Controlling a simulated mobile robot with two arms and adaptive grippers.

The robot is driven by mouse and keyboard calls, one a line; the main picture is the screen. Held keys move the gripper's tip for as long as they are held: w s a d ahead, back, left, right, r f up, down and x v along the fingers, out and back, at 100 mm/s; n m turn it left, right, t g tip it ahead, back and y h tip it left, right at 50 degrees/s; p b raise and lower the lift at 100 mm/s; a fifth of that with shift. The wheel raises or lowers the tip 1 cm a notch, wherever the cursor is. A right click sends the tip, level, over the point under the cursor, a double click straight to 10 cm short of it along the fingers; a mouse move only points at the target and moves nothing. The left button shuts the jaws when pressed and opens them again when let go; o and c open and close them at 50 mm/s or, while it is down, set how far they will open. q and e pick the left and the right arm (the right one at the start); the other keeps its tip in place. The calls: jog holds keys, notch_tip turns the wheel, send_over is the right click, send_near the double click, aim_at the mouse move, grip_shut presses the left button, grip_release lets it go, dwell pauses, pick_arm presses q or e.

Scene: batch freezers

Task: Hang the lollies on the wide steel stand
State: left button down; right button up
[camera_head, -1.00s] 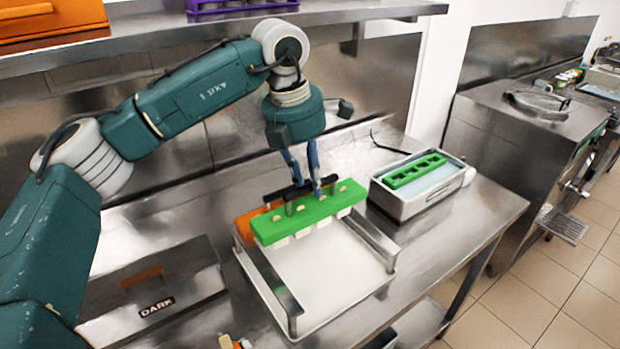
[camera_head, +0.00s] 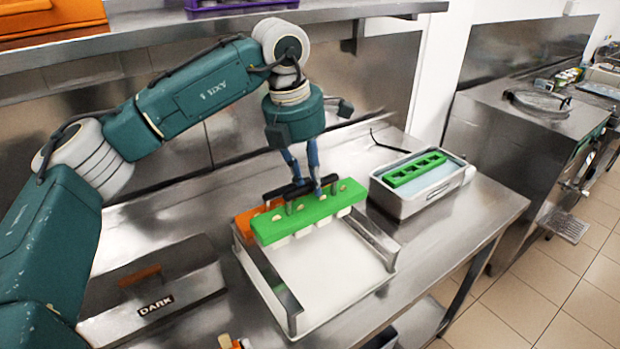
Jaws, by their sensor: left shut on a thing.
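My left gripper (camera_head: 303,189) is shut on the dark handle of a green lolly holder (camera_head: 310,214). Several sticks show on the holder's top, and pale lollies hang from its underside. The wide steel stand (camera_head: 268,275) has two side rails over a white tray. The green holder lies across the rear part of the stand, in front of an orange holder (camera_head: 243,222) that it partly hides. I cannot tell whether the green holder touches the rails. My right gripper is not in view.
A steel tub (camera_head: 405,207) with a green slotted frame (camera_head: 414,170) stands to the right of the stand. A steel box marked DARK (camera_head: 190,309) stands at the left. The front of the stand is clear. A shelf (camera_head: 340,12) runs above.

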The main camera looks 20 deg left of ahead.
aim_at(310, 203)
pick_arm(q)
jog(key=shift+f+b, duration=0.35)
jog(key=shift+f, duration=0.15)
dwell(0.3)
jog(key=shift+f+b, duration=1.1)
jog(key=shift+f, duration=0.35)
dwell(0.4)
jog(key=shift+f+b, duration=1.05)
jog(key=shift+f, duration=0.4)
dwell(0.8)
dwell(0.3)
jog(key=c, duration=1.5)
grip_release()
jog(key=r, duration=0.4)
jog(key=s+a+r, duration=0.1)
jog(key=r, duration=0.3)
jog(key=s+r, duration=0.1)
jog(key=r, duration=0.3)
jog(key=shift+a, duration=0.25)
jog(key=shift+f, duration=0.1)
